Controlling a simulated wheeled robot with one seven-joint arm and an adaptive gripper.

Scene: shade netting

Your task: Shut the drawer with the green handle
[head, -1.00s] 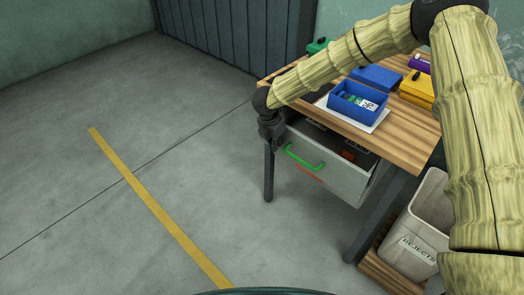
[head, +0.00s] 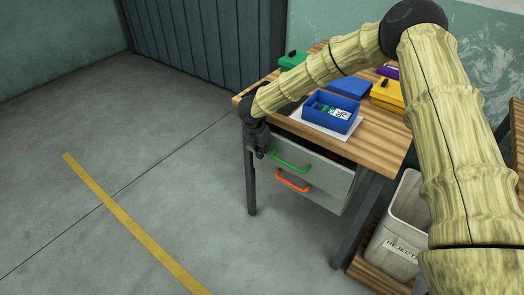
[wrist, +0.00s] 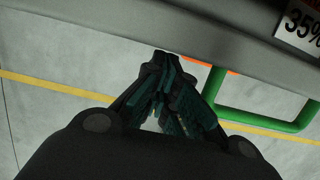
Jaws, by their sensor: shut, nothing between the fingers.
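The drawer with the green handle (head: 290,163) is the upper one in the wooden-topped workbench. Its grey front (head: 325,174) stands slightly out, with a narrow dark gap under the tabletop. My gripper (head: 262,153) is at the left end of this front, left of the green handle, with its fingers shut and empty. In the wrist view the shut fingers (wrist: 163,62) point at the grey drawer front (wrist: 130,22) and appear to meet it; contact is not certain. The green handle (wrist: 268,118) is to their right, apart from them.
An orange handle (head: 293,182) is on the drawer below. On the bench stand a blue bin (head: 322,123) on a white sheet and green (head: 291,62) and yellow (head: 386,104) boxes. A rejects bin (head: 398,248) is at the right. Floor on the left is clear.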

